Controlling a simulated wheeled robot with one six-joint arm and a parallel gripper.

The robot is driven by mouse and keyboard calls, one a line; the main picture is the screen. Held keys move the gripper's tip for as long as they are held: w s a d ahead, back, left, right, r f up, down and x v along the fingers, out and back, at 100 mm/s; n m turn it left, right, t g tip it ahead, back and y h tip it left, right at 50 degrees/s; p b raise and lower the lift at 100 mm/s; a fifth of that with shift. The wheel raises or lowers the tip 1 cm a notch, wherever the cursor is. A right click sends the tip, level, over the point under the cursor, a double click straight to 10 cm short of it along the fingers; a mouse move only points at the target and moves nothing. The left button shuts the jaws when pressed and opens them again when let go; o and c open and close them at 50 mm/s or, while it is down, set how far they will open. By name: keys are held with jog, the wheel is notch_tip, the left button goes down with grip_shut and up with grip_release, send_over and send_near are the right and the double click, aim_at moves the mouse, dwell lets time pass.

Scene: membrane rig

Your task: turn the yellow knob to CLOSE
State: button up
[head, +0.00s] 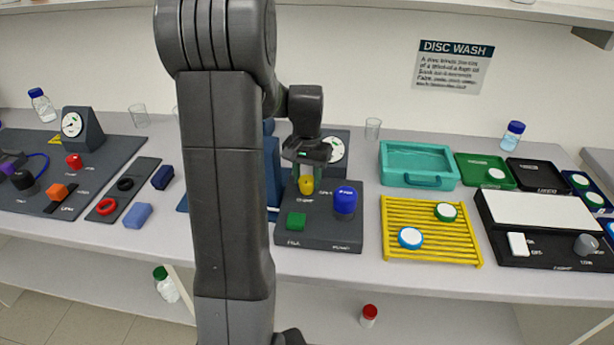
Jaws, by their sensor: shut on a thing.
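The yellow knob (306,186) sits on the dark grey control panel (328,240) in the middle of the bench. My gripper (306,176) comes down from above and is shut on the yellow knob, one finger on each side. White lettering lies just below the knob, too small to read surely. The knob's top and its pointing direction are hidden by the gripper.
A gauge (335,150) is behind. To the right are a yellow rack (430,232) with discs and a teal tray (418,165).

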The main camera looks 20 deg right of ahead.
aim_at(307, 179)
jog(key=o, duration=1)
notch_tip(307, 179, up, 14)
jog(key=shift+f+b, duration=0.1)
jog(key=shift+b, duration=0.2)
notch_tip(307, 179, down, 14)
jog(key=shift+r+p, duration=0.1)
jog(key=shift+p, duration=0.2)
dwell(0.4)
